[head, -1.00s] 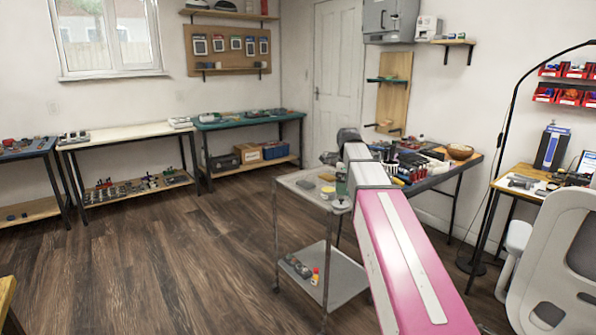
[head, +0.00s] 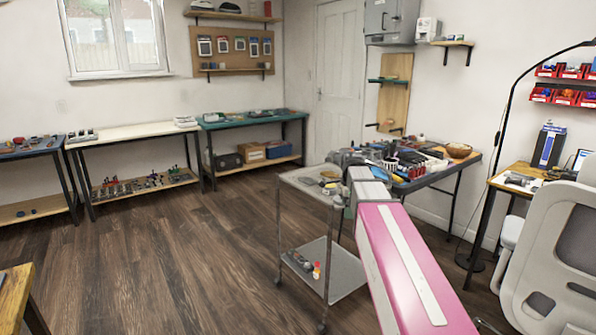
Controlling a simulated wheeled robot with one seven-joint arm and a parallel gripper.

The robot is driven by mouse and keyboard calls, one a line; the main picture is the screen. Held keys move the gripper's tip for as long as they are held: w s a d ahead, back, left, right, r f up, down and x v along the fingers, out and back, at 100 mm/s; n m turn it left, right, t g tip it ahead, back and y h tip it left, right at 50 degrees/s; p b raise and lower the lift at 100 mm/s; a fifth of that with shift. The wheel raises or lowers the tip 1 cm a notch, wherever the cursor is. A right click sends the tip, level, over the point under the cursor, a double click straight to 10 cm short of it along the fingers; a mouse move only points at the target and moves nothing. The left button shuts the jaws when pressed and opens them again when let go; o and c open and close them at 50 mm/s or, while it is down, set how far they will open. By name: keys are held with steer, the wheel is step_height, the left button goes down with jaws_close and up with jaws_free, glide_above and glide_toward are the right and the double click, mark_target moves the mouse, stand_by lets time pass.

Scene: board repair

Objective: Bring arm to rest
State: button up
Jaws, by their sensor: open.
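My arm reaches forward from the lower right, with a long pink and white link and a grey joint at its far end. This end is beside the right rear part of a grey metal cart (head: 300,186). My gripper cannot be made out; the far end of the arm hides what lies behind it. Several small items, one of them yellow, lie on the cart's top shelf, partly hidden by my arm.
A cluttered dark workbench (head: 440,178) stands behind my arm. A grey chair (head: 535,235) and a wooden desk (head: 500,182) are at the right. A white bench (head: 135,132) and a green bench (head: 250,119) line the back wall. The wooden floor (head: 170,255) at left is clear.

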steer(key=s+f+n, duration=0.9)
steer(key=f, duration=0.3)
steer(key=s+f+n, duration=0.9)
steer(key=f, duration=0.2)
steer(key=shift+s+d+f+n, duration=0.15)
steer(key=shift+s+f+n, duration=0.15)
steer(key=shift+f, duration=0.1)
